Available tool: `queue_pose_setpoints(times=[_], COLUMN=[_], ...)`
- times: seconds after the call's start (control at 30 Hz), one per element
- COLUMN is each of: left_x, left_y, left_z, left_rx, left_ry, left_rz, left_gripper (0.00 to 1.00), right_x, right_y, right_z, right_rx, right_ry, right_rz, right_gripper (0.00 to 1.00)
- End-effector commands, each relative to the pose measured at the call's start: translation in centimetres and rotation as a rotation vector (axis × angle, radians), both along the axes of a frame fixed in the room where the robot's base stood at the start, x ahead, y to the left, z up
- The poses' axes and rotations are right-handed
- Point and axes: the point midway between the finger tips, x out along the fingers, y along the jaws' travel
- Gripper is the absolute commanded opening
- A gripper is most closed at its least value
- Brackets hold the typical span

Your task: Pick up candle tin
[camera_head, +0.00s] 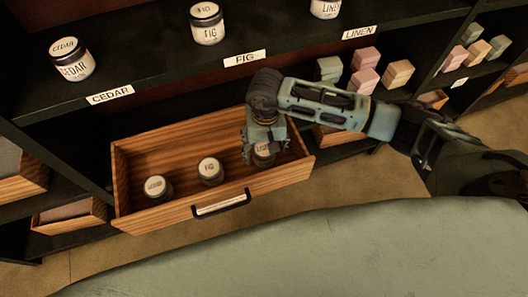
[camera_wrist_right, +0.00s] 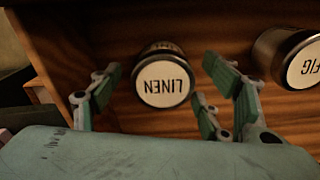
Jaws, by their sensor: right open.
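Three candle tins with pale lids stand in an open wooden drawer (camera_head: 155,212). The left tin (camera_head: 157,188) and the FIG tin (camera_head: 210,171) stand apart from my gripper. The right one is the LINEN tin (camera_head: 263,156), partly covered by my right gripper (camera_head: 266,150). In the right wrist view the LINEN tin (camera_wrist_right: 163,80) shows between the open fingers of my right gripper (camera_wrist_right: 160,90), with gaps at both sides. The FIG tin (camera_wrist_right: 300,62) is beyond the fingers at the right edge. My left gripper is not in view.
A dark shelf above holds a CEDAR jar (camera_head: 72,59), a FIG jar (camera_head: 207,23) and a LINEN jar (camera_head: 325,8) behind labels. Coloured blocks (camera_head: 364,70) stand on a shelf to the right. The drawer's front wall and its dark handle (camera_head: 222,205) lie near the tins.

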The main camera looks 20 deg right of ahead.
Motion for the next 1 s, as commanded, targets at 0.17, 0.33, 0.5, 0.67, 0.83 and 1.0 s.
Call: queue_pose_setpoints(times=[0.17,0.33,0.5,0.67,0.83,1.0], left_x=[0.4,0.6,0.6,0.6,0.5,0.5], left_y=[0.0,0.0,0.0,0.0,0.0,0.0], left_z=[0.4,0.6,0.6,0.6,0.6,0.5], left_rx=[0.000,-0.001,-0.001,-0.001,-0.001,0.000], left_ry=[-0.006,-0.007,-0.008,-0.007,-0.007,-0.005], left_rz=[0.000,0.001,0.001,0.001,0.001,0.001], left_gripper=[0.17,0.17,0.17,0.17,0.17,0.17], right_x=[0.0,0.0,0.0,0.0,0.0,0.0], right_y=[0.0,0.0,0.0,0.0,0.0,0.0], right_z=[-2.1,-2.3,-2.3,-2.3,-2.3,-2.3], right_rx=[0.001,0.001,0.000,0.000,0.000,0.000], right_ry=[0.002,-0.001,-0.001,-0.001,0.000,0.000], right_rz=[0.000,0.000,0.000,0.000,0.000,0.000], right_gripper=[0.70,0.70,0.63,0.49,0.35,0.20])
